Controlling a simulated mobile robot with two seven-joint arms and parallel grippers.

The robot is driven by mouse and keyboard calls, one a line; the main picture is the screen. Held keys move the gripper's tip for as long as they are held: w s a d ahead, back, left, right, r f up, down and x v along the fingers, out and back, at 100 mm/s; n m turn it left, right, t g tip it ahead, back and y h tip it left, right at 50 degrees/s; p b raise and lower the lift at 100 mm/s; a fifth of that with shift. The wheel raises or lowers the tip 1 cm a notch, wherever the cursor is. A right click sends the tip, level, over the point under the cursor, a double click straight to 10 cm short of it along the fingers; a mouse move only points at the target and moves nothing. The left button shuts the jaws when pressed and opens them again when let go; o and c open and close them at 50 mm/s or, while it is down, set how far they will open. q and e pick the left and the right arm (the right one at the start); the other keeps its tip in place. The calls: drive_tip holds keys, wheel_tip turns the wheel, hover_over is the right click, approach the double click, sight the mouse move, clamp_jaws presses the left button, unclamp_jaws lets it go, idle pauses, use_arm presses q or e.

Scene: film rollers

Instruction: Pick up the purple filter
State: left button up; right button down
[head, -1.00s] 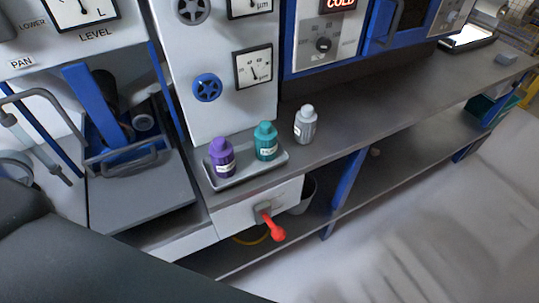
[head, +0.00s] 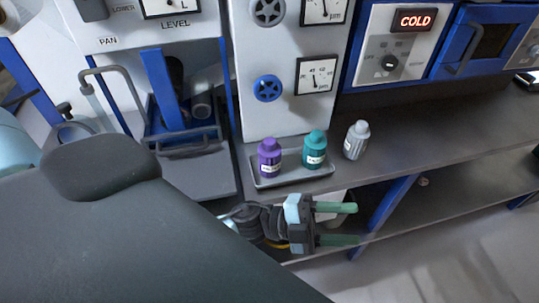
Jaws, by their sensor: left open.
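The purple filter (head: 269,158) is a small purple bottle with a pale label. It stands upright at the left end of a grey tray (head: 291,181) on the bench. A teal bottle (head: 315,150) stands beside it in the same tray. My left gripper (head: 347,224) is in front of the bench, below and to the right of the purple bottle and apart from it. Its two green fingers are spread, with nothing between them. My right gripper is out of view.
A grey-white bottle (head: 356,140) stands on the bench right of the tray. A panel with gauges and a blue handwheel (head: 268,88) rises behind the tray. The bench top (head: 440,135) is clear to the right. A lower shelf (head: 455,192) runs beneath.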

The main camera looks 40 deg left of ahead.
use_arm(q)
wheel_tip(320, 180, up, 2)
drive_tip(key=d+m+g, duration=0.1)
drive_tip(key=m+g, duration=0.4)
drive_tip(key=m, duration=0.1)
drive_tip(key=m+g+y, duration=0.4)
drive_tip(key=m+y, duration=0.5)
drive_tip(key=y, duration=1.1)
approach(270, 141)
drive_tip(key=shift+w+a+f, duration=0.4)
drive_tip(key=shift+w+a, duration=0.1)
drive_tip(key=shift+w, duration=0.1)
drive_tip(key=shift+f, duration=1.4)
drive_tip(key=f, duration=0.2)
drive_tip(key=s+f, duration=0.1)
drive_tip(key=f, duration=0.1)
drive_tip(key=shift+d+p, duration=0.25)
drive_tip(key=shift+p, duration=0.15)
drive_tip(key=shift+f, duration=0.55)
drive_tip(key=shift+c, duration=0.4)
